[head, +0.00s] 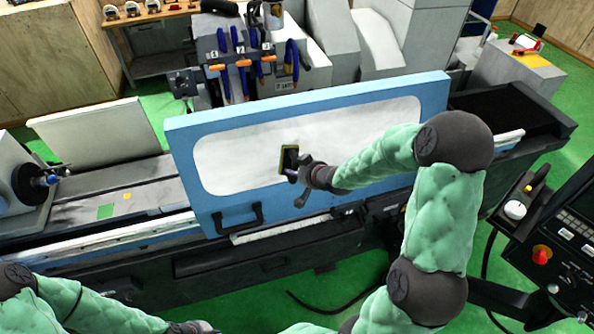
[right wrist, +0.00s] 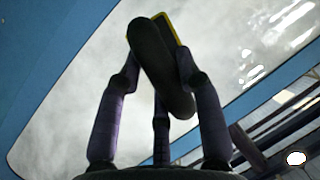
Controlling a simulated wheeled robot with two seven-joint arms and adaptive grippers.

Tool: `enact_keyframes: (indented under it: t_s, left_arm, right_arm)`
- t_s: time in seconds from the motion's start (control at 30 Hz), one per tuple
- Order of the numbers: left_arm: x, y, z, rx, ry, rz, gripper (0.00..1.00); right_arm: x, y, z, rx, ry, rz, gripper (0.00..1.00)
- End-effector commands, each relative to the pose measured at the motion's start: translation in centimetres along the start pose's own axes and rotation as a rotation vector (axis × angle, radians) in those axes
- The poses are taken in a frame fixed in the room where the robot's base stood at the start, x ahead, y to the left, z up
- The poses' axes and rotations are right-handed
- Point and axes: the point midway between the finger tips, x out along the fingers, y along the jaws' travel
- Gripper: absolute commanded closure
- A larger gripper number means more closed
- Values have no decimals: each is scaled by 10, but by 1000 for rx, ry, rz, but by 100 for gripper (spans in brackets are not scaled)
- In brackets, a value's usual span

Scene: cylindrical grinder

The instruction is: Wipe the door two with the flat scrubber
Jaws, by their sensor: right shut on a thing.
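The door (head: 320,130) is a blue-framed panel with a whitish, smeared window, standing on the grinder. A black handle (head: 238,218) is on its lower left. My right gripper (head: 297,174) is shut on the flat scrubber (head: 287,160), which is black with a yellow edge, in front of the window's middle. In the right wrist view the fingers close around the scrubber's dark grip (right wrist: 160,65), with the cloudy window (right wrist: 85,75) behind. I cannot tell whether the scrubber touches the window. Of my left arm, part shows at the lower left; its gripper is not clearly visible.
The grinder bed (head: 120,200) runs left of the door. A control panel (head: 560,240) with a red button stands at the right. Blue hoses (head: 236,60) hang behind the door. A dark cable (head: 335,305) lies on the green floor.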

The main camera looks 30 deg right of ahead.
Motion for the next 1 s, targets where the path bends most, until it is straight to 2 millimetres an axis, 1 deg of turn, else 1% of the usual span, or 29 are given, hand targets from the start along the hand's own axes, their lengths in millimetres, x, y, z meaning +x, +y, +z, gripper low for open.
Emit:
enact_keyframes:
  t_s: [1.0]
  left_arm:
    - [3,-1,0,0,0,0,100]
  right_arm:
    - [15,3,-7,-1,1,0,90]
